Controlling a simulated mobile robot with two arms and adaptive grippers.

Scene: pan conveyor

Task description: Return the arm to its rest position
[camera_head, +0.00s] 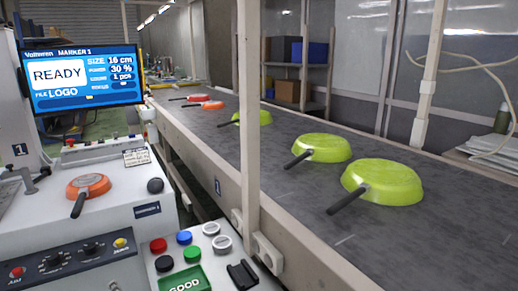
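Neither of my grippers nor my arms shows in the head view. An orange pan (88,184) lies upside down on the marking machine (125,226) at the left, its dark handle pointing toward the front. On the conveyor (290,212) lie two large lime-green pans, one nearer (385,180) and one behind it (322,147), both upside down with dark handles pointing to the lower left. A smaller green pan (254,117) and orange-red pans (210,104) lie farther back on the belt.
A screen (80,75) above the machine reads READY. A button panel with a green GOOD plate (185,281) stands at the front. A pale post (248,130) rises beside the conveyor's near rail. A shelf with bins (310,52) stands behind the belt.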

